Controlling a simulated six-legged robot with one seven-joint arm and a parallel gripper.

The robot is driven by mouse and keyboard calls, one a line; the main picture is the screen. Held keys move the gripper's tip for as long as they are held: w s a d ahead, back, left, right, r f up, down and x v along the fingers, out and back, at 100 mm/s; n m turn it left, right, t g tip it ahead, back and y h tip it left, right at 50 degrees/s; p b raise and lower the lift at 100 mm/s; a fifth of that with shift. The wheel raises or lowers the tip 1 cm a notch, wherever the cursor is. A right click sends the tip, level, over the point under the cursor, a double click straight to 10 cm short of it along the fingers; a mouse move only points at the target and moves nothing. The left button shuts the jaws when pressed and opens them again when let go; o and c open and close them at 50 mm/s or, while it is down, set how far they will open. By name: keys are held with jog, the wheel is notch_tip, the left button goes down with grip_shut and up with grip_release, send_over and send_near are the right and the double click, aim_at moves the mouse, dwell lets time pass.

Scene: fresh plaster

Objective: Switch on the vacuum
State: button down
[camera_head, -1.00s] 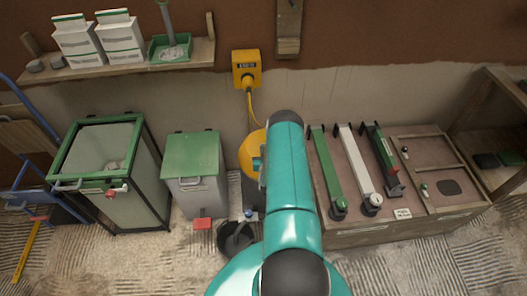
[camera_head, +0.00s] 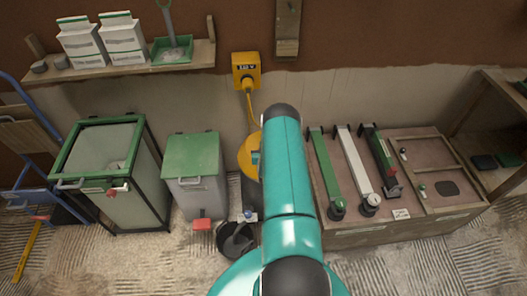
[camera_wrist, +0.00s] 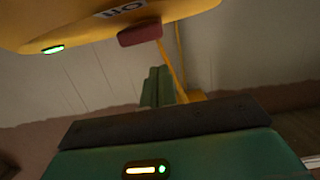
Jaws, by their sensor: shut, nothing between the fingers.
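The vacuum (camera_head: 247,153) is a canister with a yellow top, standing by the wall and largely hidden behind my arm in the head view. In the wrist view its yellow top (camera_wrist: 60,22) fills the upper edge, with a dark red switch (camera_wrist: 140,32), a partly cut-off label and a lit green light (camera_wrist: 54,49). My gripper (camera_wrist: 155,72) shows as two green fingers close together, shut and empty. Its tips point towards the switch with a visible gap in the picture; I cannot tell the true distance.
A yellow wall box (camera_head: 246,68) with a small display has a yellow cable running down.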

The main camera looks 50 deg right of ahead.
jog(key=r+v, duration=0.2)
jog(key=v, duration=0.7)
jog(key=shift+s+a, duration=0.1)
